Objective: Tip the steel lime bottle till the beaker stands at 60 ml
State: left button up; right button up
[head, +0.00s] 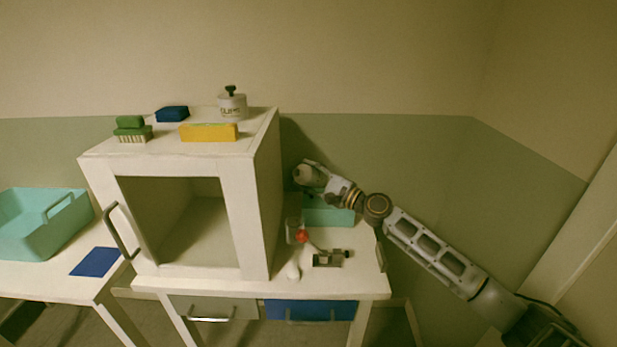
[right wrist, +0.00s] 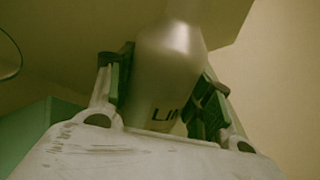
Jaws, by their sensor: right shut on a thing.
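My right gripper (head: 312,172) is shut on the steel bottle (head: 304,175), above the right part of the table. In the right wrist view the grey bottle (right wrist: 170,75) sits between the green-padded fingers (right wrist: 165,95), its black lettering starting "LI" and partly hidden. The bottle looks tilted in the head view; how far I cannot tell. A clear vessel (head: 292,228), which looks like the beaker, stands below the bottle beside a red round part (head: 302,236). Its level and marks are too small to read, and no stream shows. My left gripper is not in view.
A white open-fronted cabinet (head: 260,200) stands close left of the bottle. A teal bin (head: 328,215) is behind the vessel. A small dark-and-metal device (head: 328,258) and a white object (head: 293,270) lie in front. Brushes, sponges and a jar (head: 232,105) sit on the cabinet.

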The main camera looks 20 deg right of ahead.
pick_arm(q)
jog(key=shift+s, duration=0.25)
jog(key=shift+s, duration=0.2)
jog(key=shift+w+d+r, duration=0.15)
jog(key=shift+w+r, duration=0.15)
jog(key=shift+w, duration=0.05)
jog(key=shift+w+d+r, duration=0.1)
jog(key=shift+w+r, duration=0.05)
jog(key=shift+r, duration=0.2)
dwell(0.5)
jog(key=shift+b, duration=0.35)
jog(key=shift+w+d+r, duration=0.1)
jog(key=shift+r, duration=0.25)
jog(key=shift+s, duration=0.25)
dwell(0.3)
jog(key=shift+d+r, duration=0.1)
